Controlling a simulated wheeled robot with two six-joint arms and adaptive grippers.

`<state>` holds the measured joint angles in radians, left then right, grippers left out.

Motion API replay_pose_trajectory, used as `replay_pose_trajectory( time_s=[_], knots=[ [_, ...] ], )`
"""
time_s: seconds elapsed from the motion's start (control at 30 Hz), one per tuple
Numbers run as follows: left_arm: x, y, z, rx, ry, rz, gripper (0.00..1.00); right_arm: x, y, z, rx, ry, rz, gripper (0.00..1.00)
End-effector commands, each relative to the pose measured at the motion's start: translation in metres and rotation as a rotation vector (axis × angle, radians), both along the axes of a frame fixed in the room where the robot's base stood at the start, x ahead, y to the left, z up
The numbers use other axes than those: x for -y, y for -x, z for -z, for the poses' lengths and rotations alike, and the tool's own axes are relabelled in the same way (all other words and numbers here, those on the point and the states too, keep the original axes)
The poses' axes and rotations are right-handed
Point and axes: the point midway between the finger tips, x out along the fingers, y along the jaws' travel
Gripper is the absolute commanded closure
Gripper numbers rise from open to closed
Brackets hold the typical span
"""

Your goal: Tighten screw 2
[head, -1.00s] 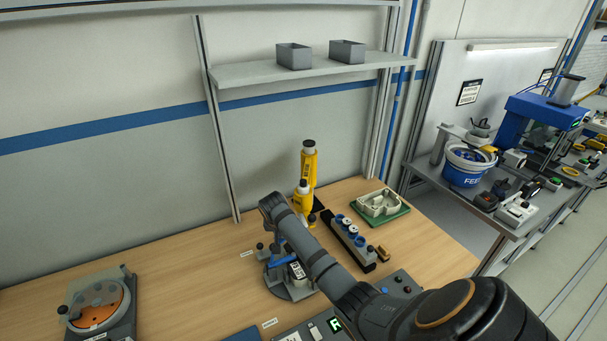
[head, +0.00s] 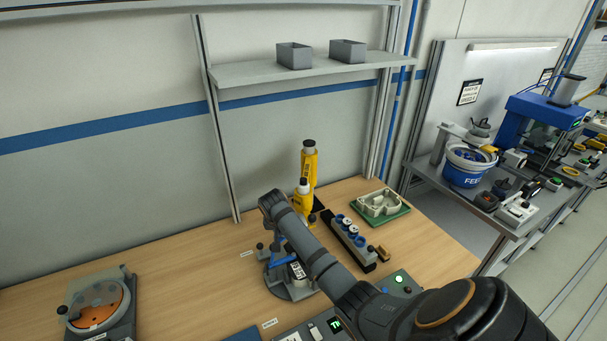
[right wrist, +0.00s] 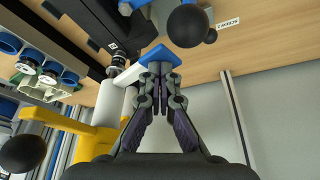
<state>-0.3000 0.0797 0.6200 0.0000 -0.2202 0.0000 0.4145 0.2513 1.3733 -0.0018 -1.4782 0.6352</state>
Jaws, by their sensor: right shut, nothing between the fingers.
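My right arm reaches over the round grey fixture (head: 292,290) in the head view and hides part of it. A blue bar (head: 283,260) and dark knobs show on the fixture. In the right wrist view my right gripper (right wrist: 158,72) is shut and empty, its tips at a blue piece (right wrist: 160,55); I cannot tell whether they touch it. A dark ball knob (right wrist: 187,26) is close by. A yellow tool (head: 309,163) stands upright behind the fixture. I cannot make out screw 2. My left gripper is not in view.
A rack with blue-rimmed parts (head: 350,238) and a green tray (head: 394,215) lie to the right. A control box with a lit green button (head: 399,279) is in front. A disc device (head: 98,305) stands left; wood between is clear.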

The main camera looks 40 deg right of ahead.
Motion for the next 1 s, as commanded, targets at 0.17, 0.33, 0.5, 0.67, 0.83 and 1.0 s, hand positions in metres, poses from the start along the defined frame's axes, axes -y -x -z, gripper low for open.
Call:
replay_pose_trajectory(
  time_s=[0.17, 0.33, 0.5, 0.67, 0.83, 1.0],
  knots=[
    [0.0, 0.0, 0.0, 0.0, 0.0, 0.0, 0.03, 0.0, -0.001, -0.016, 0.004, 0.002, 0.0, 1.0],
    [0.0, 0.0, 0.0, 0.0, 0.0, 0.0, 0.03, 0.0, -0.001, -0.031, 0.006, 0.001, -0.001, 1.0],
    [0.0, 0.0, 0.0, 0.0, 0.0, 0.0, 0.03, 0.001, -0.002, -0.046, 0.007, 0.002, -0.001, 1.0],
    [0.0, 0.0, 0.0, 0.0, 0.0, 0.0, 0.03, 0.001, -0.002, -0.059, 0.007, 0.003, -0.001, 1.0],
    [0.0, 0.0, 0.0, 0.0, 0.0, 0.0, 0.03, 0.001, -0.002, -0.073, 0.008, 0.003, -0.001, 1.0],
    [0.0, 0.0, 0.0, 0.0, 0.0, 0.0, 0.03, 0.001, -0.002, -0.081, 0.007, 0.003, -0.001, 1.0]
  ],
)
